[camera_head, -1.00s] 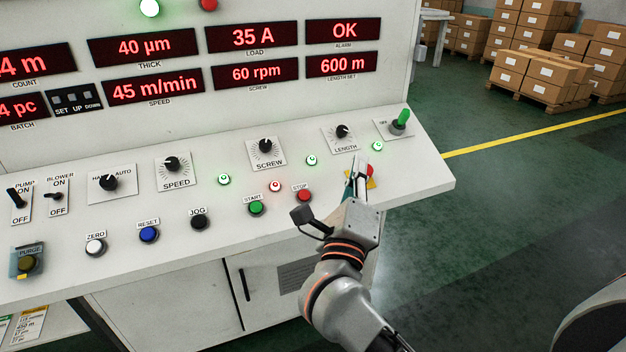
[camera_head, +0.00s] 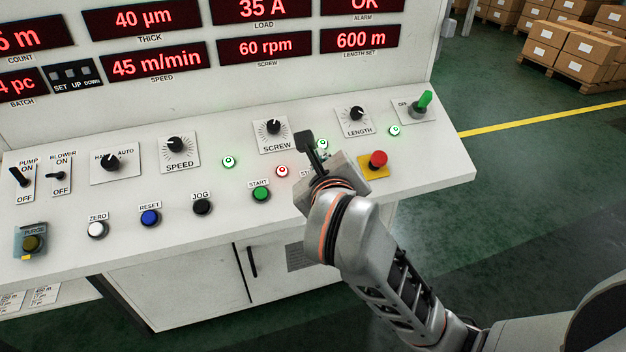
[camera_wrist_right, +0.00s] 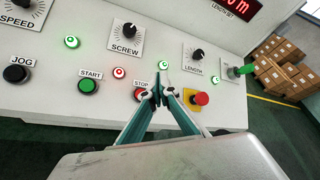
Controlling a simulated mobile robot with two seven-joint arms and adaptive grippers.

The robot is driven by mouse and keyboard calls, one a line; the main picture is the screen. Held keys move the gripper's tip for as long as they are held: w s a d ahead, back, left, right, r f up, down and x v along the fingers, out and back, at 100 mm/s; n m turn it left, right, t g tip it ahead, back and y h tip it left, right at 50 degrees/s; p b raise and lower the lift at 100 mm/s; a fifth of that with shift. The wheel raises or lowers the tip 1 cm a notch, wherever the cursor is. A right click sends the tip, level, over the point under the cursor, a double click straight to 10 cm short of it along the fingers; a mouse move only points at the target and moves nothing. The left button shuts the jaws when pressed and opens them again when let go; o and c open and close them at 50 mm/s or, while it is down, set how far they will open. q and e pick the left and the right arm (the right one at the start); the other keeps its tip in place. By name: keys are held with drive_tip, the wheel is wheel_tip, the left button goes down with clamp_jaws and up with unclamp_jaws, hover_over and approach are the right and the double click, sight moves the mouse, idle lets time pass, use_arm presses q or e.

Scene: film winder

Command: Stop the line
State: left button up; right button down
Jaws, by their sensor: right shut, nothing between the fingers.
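The red STOP button (camera_wrist_right: 140,95) shows in the right wrist view, partly covered by a finger of my right gripper (camera_wrist_right: 160,76). The gripper's fingers are shut, empty, and in front of the panel just right of the button; I cannot tell whether they touch anything. In the head view my right gripper (camera_head: 322,165) hides the STOP button and most of its label. A red mushroom button (camera_head: 377,159) on a yellow plate sits to the right, uncovered. The green START button (camera_head: 261,194) is to the left. My left gripper is not in view.
The sloped panel carries several knobs, including SCREW (camera_head: 273,128) and LENGTH (camera_head: 355,114), and a green lever (camera_head: 423,102) at its right end. Red displays (camera_head: 265,47) stand above, with SPEED reading 45 m/min. Open floor (camera_head: 530,200) lies right of the panel.

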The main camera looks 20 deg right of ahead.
drive_tip(key=f+b, duration=0.1)
drive_tip(key=w+f+b, duration=0.1)
drive_tip(key=f+b, duration=0.1)
drive_tip(key=w+f+b, duration=0.1)
drive_tip(key=f, duration=0.1)
drive_tip(key=shift+w+f+b, duration=0.15)
drive_tip(key=shift+w+b, duration=0.1)
drive_tip(key=shift+b, duration=0.1)
drive_tip(key=shift+w+f+b, duration=0.35)
drive_tip(key=shift+f+b, duration=0.2)
drive_tip(key=shift+f, duration=0.05)
drive_tip(key=shift+w+f+b, duration=0.3)
drive_tip(key=shift+f+b, duration=0.25)
drive_tip(key=shift+f, duration=0.05)
drive_tip(key=shift+w+f, duration=0.1)
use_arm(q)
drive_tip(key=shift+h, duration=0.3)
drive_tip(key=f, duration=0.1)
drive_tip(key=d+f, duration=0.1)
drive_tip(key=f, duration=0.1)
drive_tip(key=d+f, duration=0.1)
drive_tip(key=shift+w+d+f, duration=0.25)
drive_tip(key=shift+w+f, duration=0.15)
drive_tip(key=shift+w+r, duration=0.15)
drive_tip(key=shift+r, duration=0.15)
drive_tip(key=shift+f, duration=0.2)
